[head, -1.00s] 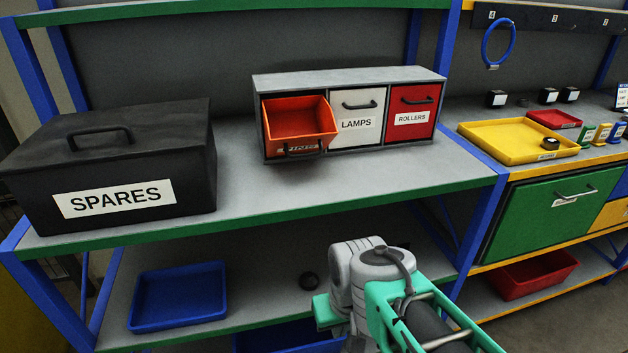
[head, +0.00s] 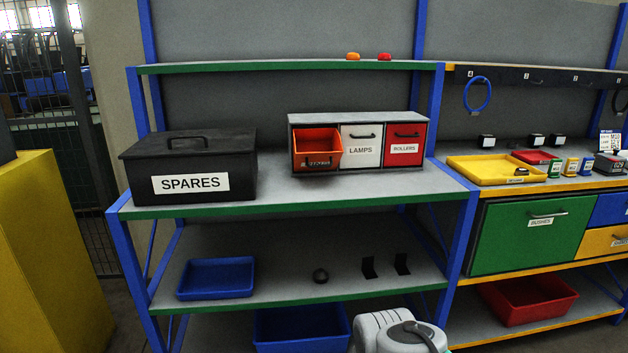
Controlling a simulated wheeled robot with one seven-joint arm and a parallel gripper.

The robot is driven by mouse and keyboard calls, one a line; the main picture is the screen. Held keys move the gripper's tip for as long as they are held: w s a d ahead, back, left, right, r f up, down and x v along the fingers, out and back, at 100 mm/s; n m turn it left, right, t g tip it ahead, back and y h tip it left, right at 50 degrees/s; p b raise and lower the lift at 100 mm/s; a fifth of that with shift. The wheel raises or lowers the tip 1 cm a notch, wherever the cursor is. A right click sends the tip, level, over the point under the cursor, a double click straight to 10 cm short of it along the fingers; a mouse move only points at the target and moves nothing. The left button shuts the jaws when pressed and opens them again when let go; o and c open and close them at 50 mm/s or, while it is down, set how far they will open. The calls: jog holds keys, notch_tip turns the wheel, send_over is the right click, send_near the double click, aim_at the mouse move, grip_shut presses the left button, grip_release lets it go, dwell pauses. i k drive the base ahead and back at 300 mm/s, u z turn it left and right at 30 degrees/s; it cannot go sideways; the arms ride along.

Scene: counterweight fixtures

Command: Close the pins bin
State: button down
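The pins bin (head: 318,151) is the orange tilt-out bin at the left of a grey three-bin cabinet (head: 357,118) on the middle shelf. It is tilted open, with its top leaning forward and its inside showing. The label on its front is too small and steep to read clearly now. The white LAMPS bin (head: 361,148) and the red ROLLERS bin (head: 404,146) beside it are shut. Part of my arm shows at the bottom edge, well below and to the right of the cabinet. My gripper's fingers are not in view.
A black SPARES box (head: 190,168) stands left of the cabinet. The shelf in front (head: 350,193) is clear. A blue tray (head: 215,279) lies on the lower shelf. Blue posts (head: 460,240) flank the shelving. A yellow tray (head: 490,170) and green drawer (head: 530,233) are to the right.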

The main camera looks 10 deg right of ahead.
aim_at(317, 148)
jog(key=u, duration=0.6)
jog(key=i, duration=0.8)
jog(key=u, duration=0.4)
